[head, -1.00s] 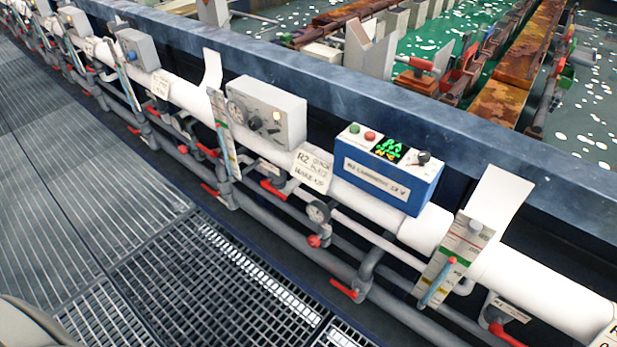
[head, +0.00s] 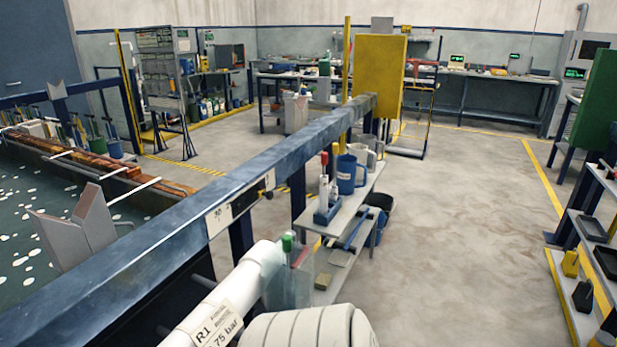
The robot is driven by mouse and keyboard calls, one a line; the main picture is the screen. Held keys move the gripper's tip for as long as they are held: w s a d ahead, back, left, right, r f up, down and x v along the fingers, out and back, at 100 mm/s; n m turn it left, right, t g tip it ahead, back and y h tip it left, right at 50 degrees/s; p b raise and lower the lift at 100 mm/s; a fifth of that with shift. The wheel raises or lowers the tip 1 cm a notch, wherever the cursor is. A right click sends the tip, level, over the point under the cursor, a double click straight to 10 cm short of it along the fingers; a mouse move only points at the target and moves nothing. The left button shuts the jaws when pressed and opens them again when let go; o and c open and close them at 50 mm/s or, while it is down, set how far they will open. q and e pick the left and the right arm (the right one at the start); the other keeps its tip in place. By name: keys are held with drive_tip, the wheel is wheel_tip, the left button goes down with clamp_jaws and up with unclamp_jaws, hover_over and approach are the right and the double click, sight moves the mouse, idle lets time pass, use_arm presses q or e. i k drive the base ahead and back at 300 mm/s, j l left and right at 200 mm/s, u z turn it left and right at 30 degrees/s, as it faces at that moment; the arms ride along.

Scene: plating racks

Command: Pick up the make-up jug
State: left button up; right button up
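A blue jug (head: 347,176) with a small pale label stands upright on the upper board of a small side shelf (head: 356,200), just past the near end of the white pipe. A pale grey jug-like vessel (head: 366,153) stands close behind it. The label is too small to read, so I cannot tell which is the make-up jug. Neither of my grippers is in view.
A bottle with a red top (head: 324,172) stands beside the blue jug. A dark bucket (head: 378,204) sits behind the shelf. The blue tank rail (head: 225,190) runs along its left. The floor (head: 460,230) to the right is clear.

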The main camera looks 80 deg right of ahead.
sight(346, 165)
drive_tip(key=i+z, duration=0.1)
drive_tip(key=z, duration=0.25)
drive_tip(key=i+z, duration=0.15)
drive_tip(key=z, duration=0.2)
drive_tip(key=i+j+z, duration=0.1)
drive_tip(key=z, duration=0.25)
